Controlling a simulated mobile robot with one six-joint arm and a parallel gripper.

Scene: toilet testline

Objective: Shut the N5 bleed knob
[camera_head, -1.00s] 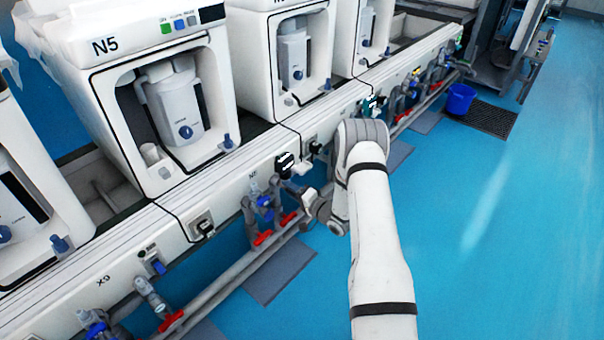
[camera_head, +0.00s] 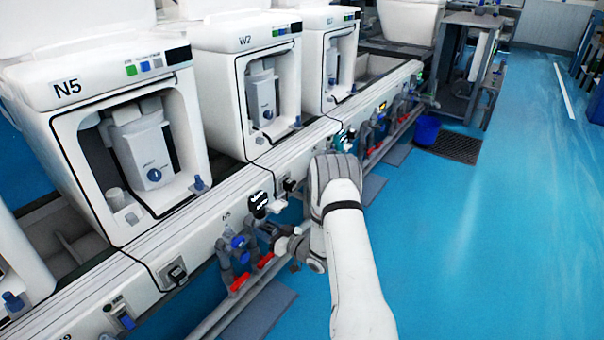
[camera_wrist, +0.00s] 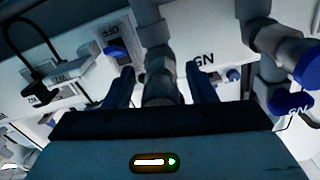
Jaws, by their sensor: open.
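The N5 unit (camera_head: 66,88) stands at the left. Below it, under a small N5 label, a grey pipe valve carries a blue knob (camera_head: 239,242) and red handles (camera_head: 240,282). I cannot tell for sure which part is the bleed knob. My gripper (camera_head: 290,244) is low beside this pipework, just right of the blue knob and partly hidden by my wrist. In the wrist view, my gripper (camera_wrist: 160,88) is open, with a grey pipe showing between its fingers; contact cannot be told. A blue knob (camera_wrist: 292,62) shows at the right, outside the fingers, near an upside-down N5 label.
A black fitting (camera_head: 258,204) sticks out of the rail above the valve. The W2 unit (camera_head: 245,80) stands further along the bench. A grey floor pipe (camera_head: 215,318) runs below the rail. A blue bucket (camera_head: 425,130) stands beyond. The blue floor to the right is free.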

